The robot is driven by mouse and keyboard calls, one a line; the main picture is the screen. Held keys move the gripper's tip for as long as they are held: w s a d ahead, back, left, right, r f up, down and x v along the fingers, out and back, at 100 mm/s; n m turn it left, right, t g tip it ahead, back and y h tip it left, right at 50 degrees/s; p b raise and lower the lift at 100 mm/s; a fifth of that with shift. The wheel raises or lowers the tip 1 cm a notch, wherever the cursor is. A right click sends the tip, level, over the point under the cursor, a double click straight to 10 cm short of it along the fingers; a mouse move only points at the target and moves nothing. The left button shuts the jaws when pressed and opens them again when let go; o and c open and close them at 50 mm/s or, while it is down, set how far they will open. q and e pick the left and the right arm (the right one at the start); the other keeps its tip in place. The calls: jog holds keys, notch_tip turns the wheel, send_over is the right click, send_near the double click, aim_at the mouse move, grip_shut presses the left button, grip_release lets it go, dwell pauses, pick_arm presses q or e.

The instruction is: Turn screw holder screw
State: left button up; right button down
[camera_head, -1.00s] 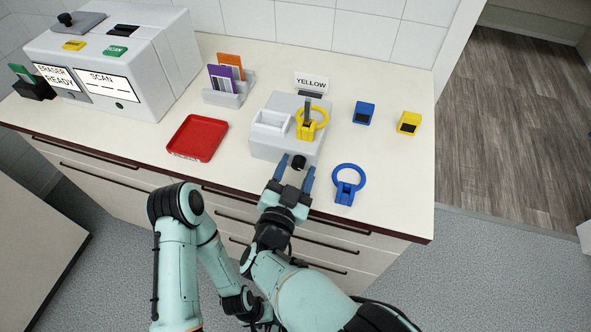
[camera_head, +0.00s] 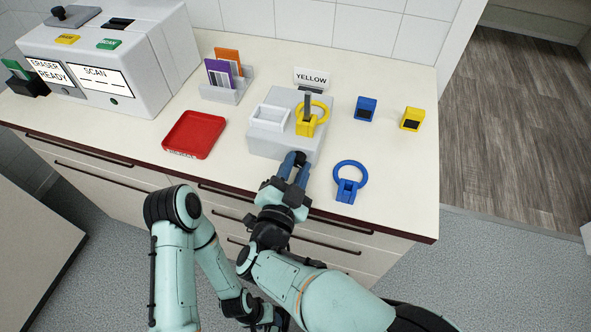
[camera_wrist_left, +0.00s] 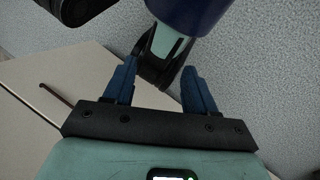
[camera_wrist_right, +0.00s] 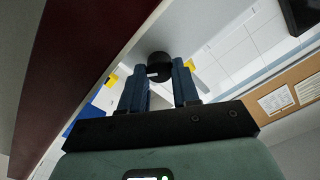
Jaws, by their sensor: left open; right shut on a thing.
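The grey screw holder (camera_head: 262,145) stands on the counter with a yellow ring-handled piece (camera_head: 304,128) upright in it. Its black screw knob sticks out of the front face. My right gripper (camera_head: 295,163) is shut on the knob, with its blue fingers pointing at the holder's front. In the right wrist view the black knob (camera_wrist_right: 159,66) sits between the fingertips. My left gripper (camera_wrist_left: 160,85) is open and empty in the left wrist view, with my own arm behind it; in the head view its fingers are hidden.
A blue ring-handled piece (camera_head: 347,189) lies right of my right gripper. A red tray (camera_head: 194,134) is at left. A blue block (camera_head: 366,108) and a yellow block (camera_head: 411,119) are at right. The card rack (camera_head: 228,94), the YELLOW sign (camera_head: 311,78) and the scanner box (camera_head: 140,65) stand behind.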

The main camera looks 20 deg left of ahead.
jog(key=shift+d+f+m+b, duration=0.1)
jog(key=shift+f+m+b, duration=0.1)
jog(key=shift+m+b, duration=0.25)
pick_arm(q)
jog(key=w+a+f+t+y+b, duration=0.25)
jog(key=w+a+f+b, duration=0.35)
jog(key=w+f, duration=0.4)
pick_arm(e)
jog(key=m, duration=0.8)
jog(key=shift+b, duration=0.5)
pick_arm(q)
jog(key=shift+s+d+f+n+h+b, duration=0.1)
jog(key=shift+s+f+n+h+b, duration=0.4)
jog(key=shift+s+f, duration=0.8)
pick_arm(e)
jog(key=shift+r+m, duration=0.1)
jog(key=shift+m, duration=0.95)
pick_arm(q)
jog(key=shift+r, duration=0.1)
pick_arm(e)
jog(key=c, duration=0.8)
grip_release()
